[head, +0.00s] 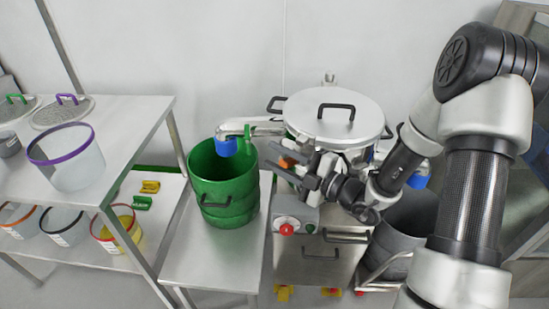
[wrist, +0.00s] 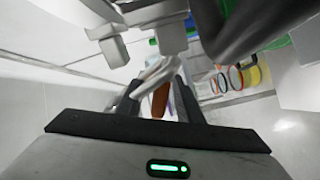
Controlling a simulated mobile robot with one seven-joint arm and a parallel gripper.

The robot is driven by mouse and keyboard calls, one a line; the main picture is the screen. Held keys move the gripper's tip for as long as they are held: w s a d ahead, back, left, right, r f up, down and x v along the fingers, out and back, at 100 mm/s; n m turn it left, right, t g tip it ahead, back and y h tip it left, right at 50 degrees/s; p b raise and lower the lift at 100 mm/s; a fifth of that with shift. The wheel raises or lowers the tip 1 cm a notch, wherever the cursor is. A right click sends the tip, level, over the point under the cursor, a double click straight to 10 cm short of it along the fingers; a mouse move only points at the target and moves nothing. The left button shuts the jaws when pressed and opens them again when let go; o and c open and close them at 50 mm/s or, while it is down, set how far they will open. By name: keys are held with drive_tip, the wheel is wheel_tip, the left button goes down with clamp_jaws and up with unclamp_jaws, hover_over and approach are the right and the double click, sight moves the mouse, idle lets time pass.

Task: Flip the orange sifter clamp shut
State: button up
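The orange sifter clamp (head: 287,162) shows as a small orange piece at the front of the sifter (head: 335,112), a steel drum with a lid and black handles. Most of the clamp is hidden by my gripper (head: 275,163), which reaches in from the right. In the wrist view the orange clamp lever (wrist: 160,100) lies between the two dark fingers of my gripper (wrist: 158,92). The fingers are apart, with gaps visible on both sides of the lever. I cannot tell whether either finger touches it.
A green bin (head: 224,185) stands left of the sifter, under a spout with a blue end (head: 226,147). A control box with a red knob (head: 286,229) sits below my gripper. A grey bin (head: 405,235) is at right. A left table (head: 110,140) holds a purple-rimmed tub (head: 66,160).

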drive_tip(key=shift+w+a, duration=0.25)
drive_tip(key=shift+a, duration=0.2)
clamp_jaws()
